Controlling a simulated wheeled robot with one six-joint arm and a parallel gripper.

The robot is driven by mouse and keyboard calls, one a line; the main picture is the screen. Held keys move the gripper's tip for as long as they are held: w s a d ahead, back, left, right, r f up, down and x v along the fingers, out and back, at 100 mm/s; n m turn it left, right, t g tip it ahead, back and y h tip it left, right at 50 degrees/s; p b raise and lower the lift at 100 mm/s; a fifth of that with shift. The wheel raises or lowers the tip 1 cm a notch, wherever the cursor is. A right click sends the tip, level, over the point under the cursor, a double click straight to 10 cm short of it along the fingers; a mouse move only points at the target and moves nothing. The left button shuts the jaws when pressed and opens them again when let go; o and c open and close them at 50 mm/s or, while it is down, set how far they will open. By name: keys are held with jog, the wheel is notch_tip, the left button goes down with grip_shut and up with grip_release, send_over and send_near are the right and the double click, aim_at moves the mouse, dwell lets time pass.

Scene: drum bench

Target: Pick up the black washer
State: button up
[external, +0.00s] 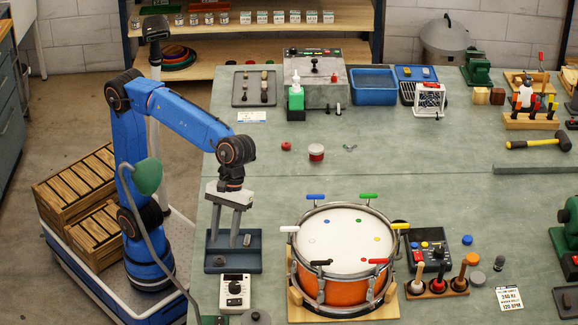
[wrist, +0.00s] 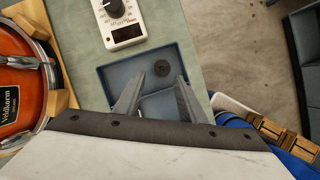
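The black washer (wrist: 162,69) is a small dark ring lying flat in a blue-grey tray (wrist: 108,76). In the external view the washer (external: 220,261) shows small and dark near the front left of the tray (external: 254,265). My gripper (external: 225,240) points down over the tray with its two fingers apart. In the wrist view the gripper (wrist: 159,80) is open, and nothing is held between the fingers. The washer appears just beyond the fingertips, roughly in line with the gap. The fingers hide part of the tray.
A white meter with a black knob (external: 236,291) stands in front of the tray. An orange drum (external: 337,286) on a wooden base stands to the right. Bench (external: 270,195) behind the tray is clear.

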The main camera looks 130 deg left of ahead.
aim_at(220, 259)
jog(key=shift+x, duration=2.85)
jog(key=shift+s+d, duration=0.1)
jog(key=shift+s, duration=0.05)
jog(key=c, duration=0.8)
